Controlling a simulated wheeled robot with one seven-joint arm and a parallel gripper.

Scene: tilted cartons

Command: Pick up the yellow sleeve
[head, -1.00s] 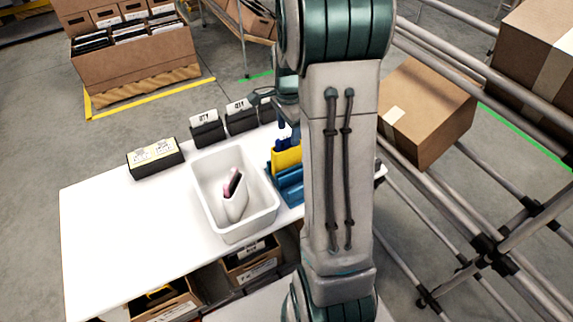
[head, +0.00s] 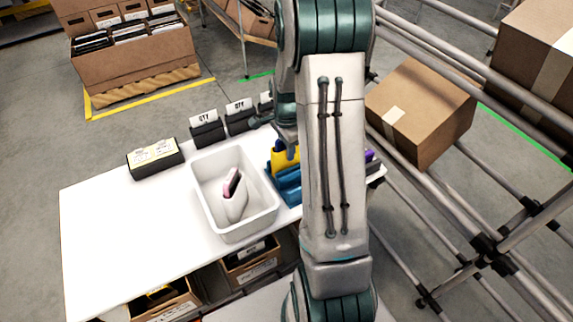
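The yellow sleeve (head: 282,158) stands in a blue holder (head: 287,188) on the white table, just right of the white bin. My arm hides the right side of the holder. My gripper (head: 288,148) is above and at the sleeve, largely behind my arm. Its dark fingers overlap the sleeve's top in this view. I cannot tell whether they are open or closed on it.
A white bin (head: 208,205) holds a white and pink item (head: 234,198). Black card holders (head: 206,132) and a black box with a yellow label (head: 155,158) line the table's back edge. A carton (head: 420,112) rests on the rack at right. The table's left part is clear.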

